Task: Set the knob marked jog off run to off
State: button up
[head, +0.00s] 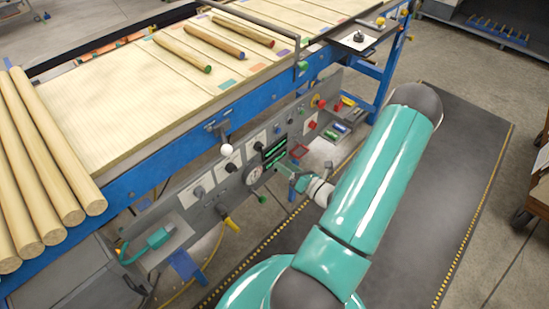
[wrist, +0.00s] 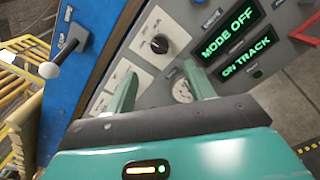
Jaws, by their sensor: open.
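Several dark selector knobs on white plates sit along the grey control panel (head: 215,182). In the wrist view one black round knob (wrist: 160,44) stands on its white plate, above the gap between my fingers. A second white plate (wrist: 115,77) is partly covered by my left finger. The plate lettering is too small to read, so I cannot tell which knob is marked jog off run. My gripper (wrist: 160,71) is open, with nothing between its fingers. In the head view my gripper (head: 287,176) is close to the panel, right of the round gauge (head: 254,175).
A green display (wrist: 230,38) reads MODE OFF, and one below (wrist: 245,57) reads ON TRACK. A white-balled lever (wrist: 60,55) sticks out from the blue rail. A red button (head: 318,102) is farther along the panel.

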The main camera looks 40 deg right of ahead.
jog(key=shift+s, duration=1.7)
